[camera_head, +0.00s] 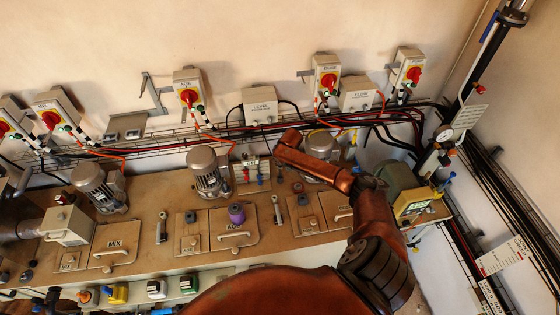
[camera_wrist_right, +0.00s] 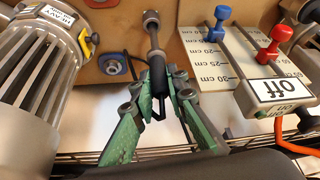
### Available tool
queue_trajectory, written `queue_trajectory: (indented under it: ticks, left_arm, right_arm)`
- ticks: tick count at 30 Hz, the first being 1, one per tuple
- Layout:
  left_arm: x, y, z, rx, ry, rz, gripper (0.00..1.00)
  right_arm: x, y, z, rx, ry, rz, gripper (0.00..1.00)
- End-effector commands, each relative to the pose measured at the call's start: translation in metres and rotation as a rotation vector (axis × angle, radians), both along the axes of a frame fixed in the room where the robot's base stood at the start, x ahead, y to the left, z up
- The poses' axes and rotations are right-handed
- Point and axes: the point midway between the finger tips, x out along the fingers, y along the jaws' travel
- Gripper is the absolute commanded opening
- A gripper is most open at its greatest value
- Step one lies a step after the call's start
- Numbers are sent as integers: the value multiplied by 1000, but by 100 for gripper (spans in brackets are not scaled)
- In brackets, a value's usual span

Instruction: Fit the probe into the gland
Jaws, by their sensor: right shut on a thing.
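My right gripper (camera_wrist_right: 159,78) has green fingers closed on a slim black body, the probe (camera_wrist_right: 158,83), in the right wrist view. A metal rod with collars (camera_wrist_right: 153,36) lines up beyond the probe; I cannot tell whether it belongs to it or lies on the deck behind. A dark round ring fitting (camera_wrist_right: 115,65) sits on the deck beside it, apart from the probe; I cannot tell whether it is the gland. In the head view my right arm reaches between the level gauge and the right motor, and its fingers are hidden. My left gripper is out of view.
A gauge board (camera_wrist_right: 207,65) with blue and red sliders stands right of the gripper in the wrist view. A finned motor (camera_wrist_right: 40,75) stands close on the left. Cables and a wire tray (camera_head: 140,148) run behind the deck. Handled lids (camera_head: 234,227) occupy the deck's front.

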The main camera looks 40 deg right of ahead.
Motion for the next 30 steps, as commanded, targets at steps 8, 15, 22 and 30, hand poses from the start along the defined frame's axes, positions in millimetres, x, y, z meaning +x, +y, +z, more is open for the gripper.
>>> queue_trajectory:
  ticks: [8,15,22,30]
  left_arm:
    - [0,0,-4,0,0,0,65]
    - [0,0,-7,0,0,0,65]
    - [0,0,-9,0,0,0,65]
    - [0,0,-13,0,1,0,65]
  right_arm:
    - [0,0,-7,0,0,0,0]
    - [0,0,-13,0,0,0,0]
    - [0,0,-18,0,-1,0,0]
    - [0,0,-25,0,-1,0,0]
